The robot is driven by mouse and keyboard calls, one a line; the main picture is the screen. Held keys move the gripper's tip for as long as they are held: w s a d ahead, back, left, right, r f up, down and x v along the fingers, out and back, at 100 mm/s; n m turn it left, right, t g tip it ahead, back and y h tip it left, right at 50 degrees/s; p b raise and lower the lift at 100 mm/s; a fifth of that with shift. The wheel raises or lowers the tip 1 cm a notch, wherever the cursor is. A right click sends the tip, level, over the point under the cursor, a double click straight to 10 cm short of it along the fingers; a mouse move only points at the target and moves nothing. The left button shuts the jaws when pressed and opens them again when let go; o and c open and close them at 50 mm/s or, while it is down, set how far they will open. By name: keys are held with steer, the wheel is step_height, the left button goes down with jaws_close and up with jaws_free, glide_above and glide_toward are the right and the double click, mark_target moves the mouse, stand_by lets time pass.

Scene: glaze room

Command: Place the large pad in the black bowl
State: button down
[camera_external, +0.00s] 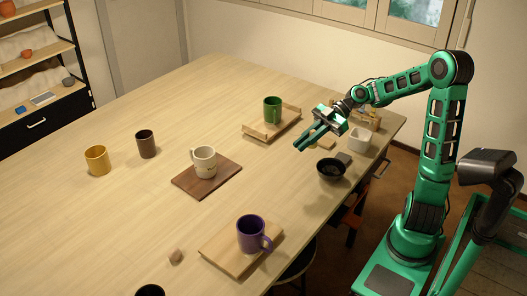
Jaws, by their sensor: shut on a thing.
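The black bowl (331,170) stands on the table near its right edge; no pad shows inside it. My gripper (301,146) is above the table, up and to the left of the bowl in the picture, with its green fingers pointing down-left. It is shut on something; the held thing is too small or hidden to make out. A dark grey block (344,158) lies just behind the bowl, and a tan flat piece (326,144) shows beside the fingers. I cannot tell which of these, if either, is the large pad.
A white square dish (358,139) stands right of the gripper. A green mug (272,109), a cream mug (204,161) and a purple mug (251,234) stand on wooden boards. Yellow (97,160) and brown (146,144) cups stand at left. The table's middle is mostly clear.

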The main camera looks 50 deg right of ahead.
steer(key=s+d+r+n+g, duration=0.4)
steer(key=s+r, duration=0.1)
steer(key=s, duration=0.3)
steer(key=shift+y, duration=0.3)
steer(key=shift+w+a+f, duration=0.1)
steer(key=shift+w+f, duration=0.05)
steer(key=shift+f, duration=3.3)
steer(key=shift+w+f, duration=0.1)
steer(key=shift+f, duration=3.3)
steer(key=c, duration=1.7)
jaws_free()
steer(key=shift+c, duration=0.2)
step_height(320, 180, up, 7)
